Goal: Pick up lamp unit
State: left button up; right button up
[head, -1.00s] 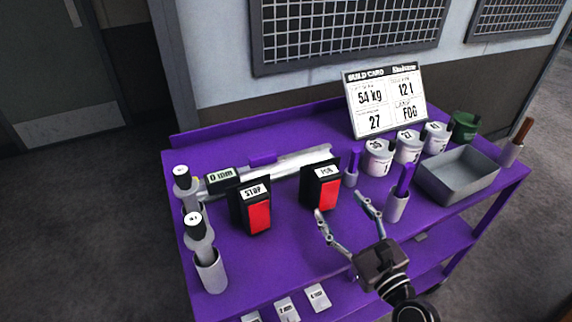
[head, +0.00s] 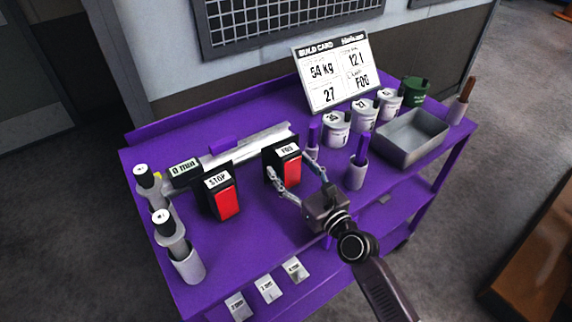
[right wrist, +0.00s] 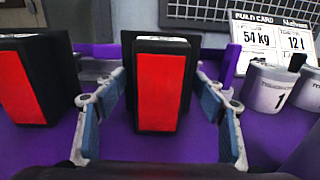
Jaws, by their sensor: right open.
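Two black lamp units with red faces stand on the purple cart. The STOP lamp (head: 223,197) is on the left, and the FOG lamp (head: 285,164) is right of it. The build card (head: 337,73) reads FOG in its lamp field. My right gripper (head: 291,170) is open at the FOG lamp, with a finger towards each side. In the right wrist view the FOG lamp (right wrist: 160,92) stands upright between the two fingers (right wrist: 158,88), with gaps visible on both sides. The STOP lamp (right wrist: 28,85) is at the left there. My left gripper is not in view.
A holder with a purple-handled tool (head: 357,170) stands close right of my gripper. A digital caliper (head: 240,150) lies behind the lamps. Grey cylinders (head: 187,263) stand at left.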

jog(key=shift+c, duration=0.5)
jog(key=c, duration=1.5)
jog(key=shift+r, duration=0.1)
jog(key=shift+r, duration=0.15)
